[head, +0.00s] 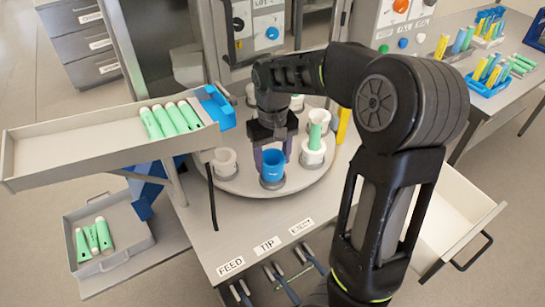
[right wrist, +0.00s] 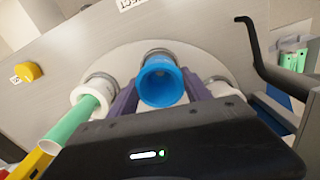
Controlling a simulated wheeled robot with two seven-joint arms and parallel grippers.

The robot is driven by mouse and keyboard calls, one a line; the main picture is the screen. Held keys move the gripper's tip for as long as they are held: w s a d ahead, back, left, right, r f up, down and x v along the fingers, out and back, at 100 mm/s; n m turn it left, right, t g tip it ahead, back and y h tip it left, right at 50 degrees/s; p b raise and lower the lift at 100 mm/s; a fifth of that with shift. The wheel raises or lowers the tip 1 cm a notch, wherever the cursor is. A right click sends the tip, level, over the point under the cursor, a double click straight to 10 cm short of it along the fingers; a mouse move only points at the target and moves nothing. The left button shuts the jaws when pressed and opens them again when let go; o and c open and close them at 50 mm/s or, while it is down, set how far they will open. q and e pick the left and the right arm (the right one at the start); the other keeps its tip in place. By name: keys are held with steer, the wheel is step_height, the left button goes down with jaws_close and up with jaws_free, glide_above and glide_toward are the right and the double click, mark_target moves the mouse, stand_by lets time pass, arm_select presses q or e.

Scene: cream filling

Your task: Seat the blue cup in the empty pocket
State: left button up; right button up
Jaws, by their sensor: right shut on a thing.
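The blue cup (head: 272,168) stands upright at the front of the round turntable (head: 236,184), mouth up. A grey pocket ring shows around its foot; I cannot tell whether it rests fully down in it. My right gripper (head: 272,153) comes from above and is shut on the cup, one purple finger on each side. In the right wrist view the blue cup (right wrist: 162,82) sits between the fingers, with the grey ring (right wrist: 158,52) behind its base. My left gripper is not in view.
White cups stand in neighbouring pockets, one at left (head: 224,161) and one at right (head: 312,153) with a green tube (head: 315,137). A sloped tray (head: 85,145) with green tubes is at left. An open drawer (head: 450,215) is at right.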

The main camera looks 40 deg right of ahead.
steer(key=shift+f, duration=0.1)
stand_by(0.4)
steer(key=shift+f+b, duration=0.65)
steer(key=shift+f, duration=0.2)
steer(key=o, duration=1.5)
steer(key=shift+s, duration=0.1)
steer(key=shift+r, duration=0.2)
step_height(320, 180, up, 7)
steer(key=shift+r+b, duration=0.2)
steer(key=shift+b, duration=0.2)
